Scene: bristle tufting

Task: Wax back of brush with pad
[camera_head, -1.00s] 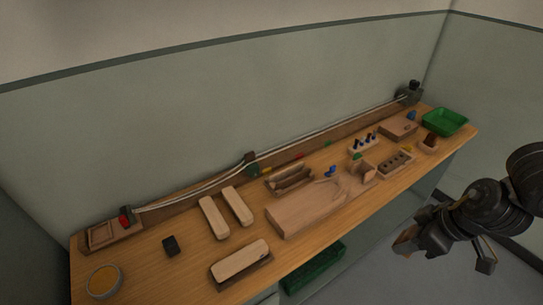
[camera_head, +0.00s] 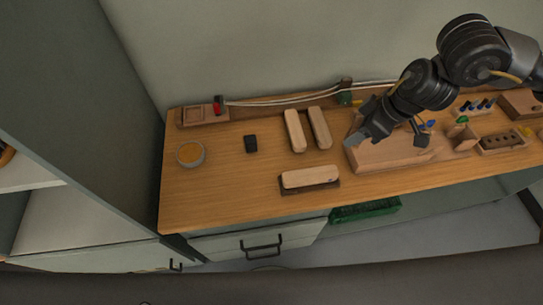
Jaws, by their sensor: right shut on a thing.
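A long pale wooden brush block (camera_head: 311,177) lies back up in a dark holder near the front edge of the bench. A small black block (camera_head: 250,143), possibly the pad, lies between the tin and two more pale brush blocks (camera_head: 295,131). My right gripper (camera_head: 388,140) hangs over the wide wooden board, right of the brush blocks. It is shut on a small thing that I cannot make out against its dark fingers. My left gripper is not in view.
A wooden tray (camera_head: 192,116) and a red part (camera_head: 218,105) sit at the back left. The wide wooden board (camera_head: 390,158) lies below my right arm. A green crate (camera_head: 365,209) is under the bench. The bench top around the tin is bare.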

